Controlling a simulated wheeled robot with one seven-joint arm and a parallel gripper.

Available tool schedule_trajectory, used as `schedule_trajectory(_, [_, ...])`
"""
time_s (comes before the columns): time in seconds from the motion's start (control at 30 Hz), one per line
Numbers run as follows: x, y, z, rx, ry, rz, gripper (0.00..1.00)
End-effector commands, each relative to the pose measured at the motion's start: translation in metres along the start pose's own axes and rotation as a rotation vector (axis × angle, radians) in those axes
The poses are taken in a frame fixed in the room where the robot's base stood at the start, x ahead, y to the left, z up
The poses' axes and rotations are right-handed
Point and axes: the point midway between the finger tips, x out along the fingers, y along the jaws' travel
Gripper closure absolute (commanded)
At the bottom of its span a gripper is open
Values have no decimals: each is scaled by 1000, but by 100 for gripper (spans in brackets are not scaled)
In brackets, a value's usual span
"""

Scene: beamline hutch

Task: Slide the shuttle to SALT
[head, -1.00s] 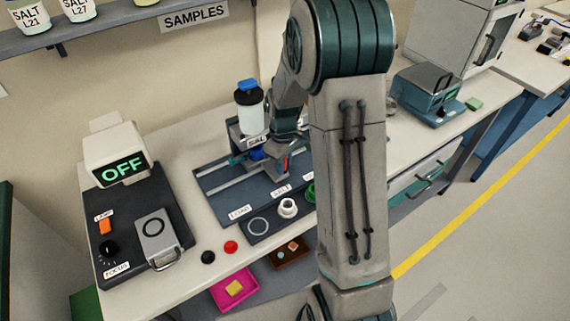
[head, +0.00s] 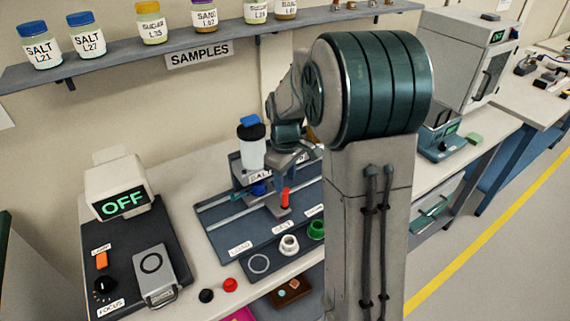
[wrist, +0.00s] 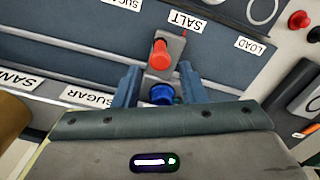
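The shuttle (wrist: 165,52) is a small grey plate with an upright red peg (wrist: 160,55) on the dark rail board (wrist: 110,45). In the wrist view its red-tipped end is beside the SALT label (wrist: 186,21), between SUGAR and LOAD. In the head view the red peg (head: 285,199) stands behind the front SALT label (head: 283,227). My gripper (wrist: 160,76) is open, its fingers apart with no peg between them; it also shows above and behind the peg in the head view (head: 283,178). A blue knob (wrist: 162,94) shows between the fingers; its depth is unclear.
A blue-lidded bottle (head: 251,145) stands behind the rail. Red (head: 229,285) and black (head: 206,296) buttons are at the bench edge. A display (head: 122,200) reads OFF.

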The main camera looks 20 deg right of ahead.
Motion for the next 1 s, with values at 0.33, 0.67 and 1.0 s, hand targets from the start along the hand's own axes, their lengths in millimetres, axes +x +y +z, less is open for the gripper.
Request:
schedule_trajectory(0.33, [-54,0,0,-1,1,1,62])
schedule_trajectory(0.67, [-59,0,0,-1,0,0,62])
schedule_trajectory(1.0, [-61,-3,2,6,4,3,62])
